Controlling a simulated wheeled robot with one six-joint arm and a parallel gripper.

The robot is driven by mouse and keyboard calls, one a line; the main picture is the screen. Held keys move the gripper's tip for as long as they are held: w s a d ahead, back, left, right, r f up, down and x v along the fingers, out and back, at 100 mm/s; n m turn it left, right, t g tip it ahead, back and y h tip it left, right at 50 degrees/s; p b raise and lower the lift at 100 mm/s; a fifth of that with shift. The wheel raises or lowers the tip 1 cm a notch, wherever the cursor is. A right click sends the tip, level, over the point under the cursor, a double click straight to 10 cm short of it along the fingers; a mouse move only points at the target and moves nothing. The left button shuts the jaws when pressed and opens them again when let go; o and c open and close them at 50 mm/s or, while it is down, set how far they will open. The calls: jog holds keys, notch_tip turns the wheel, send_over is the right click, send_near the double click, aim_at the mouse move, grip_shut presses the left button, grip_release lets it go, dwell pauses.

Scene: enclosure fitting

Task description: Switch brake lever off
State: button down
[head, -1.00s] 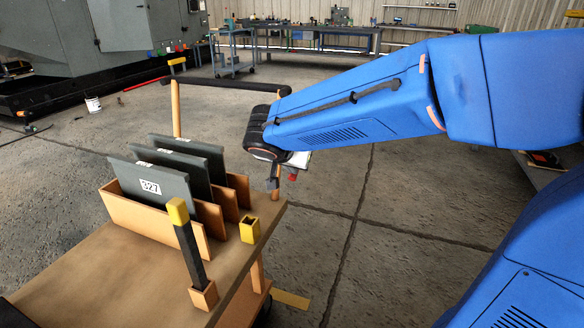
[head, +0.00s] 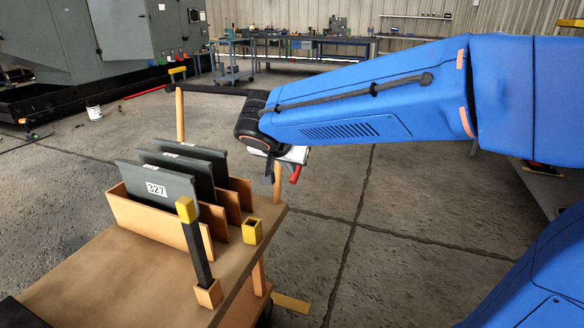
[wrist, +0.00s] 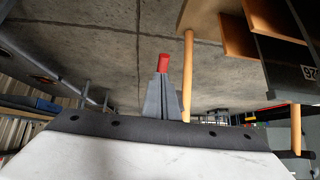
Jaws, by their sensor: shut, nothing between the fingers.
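The brake lever (head: 197,252) is a dark bar with a yellow tip, standing tilted in a small wooden block at the near right side of the wooden cart (head: 95,272). My gripper (head: 268,178) hangs above and beyond the cart's right far corner, well apart from the lever. It shows shut and empty in the wrist view (wrist: 163,85), its grey fingers together. A red piece (wrist: 163,63) shows at the fingertips there. The lever cannot be made out in the wrist view.
A wooden rack (head: 150,219) on the cart holds dark panels (head: 158,187), one marked 327. A small yellow holder (head: 252,231) stands right of it. A dark handle bar (head: 215,89) runs across the cart's far end on posts.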

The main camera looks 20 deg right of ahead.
jog(key=s+a+r, duration=0.2)
jog(key=s+a, duration=0.1)
jog(key=s, duration=0.1)
jog(key=shift+s+r, duration=0.35)
jog(key=shift+r, duration=0.05)
jog(key=shift+d, duration=0.1)
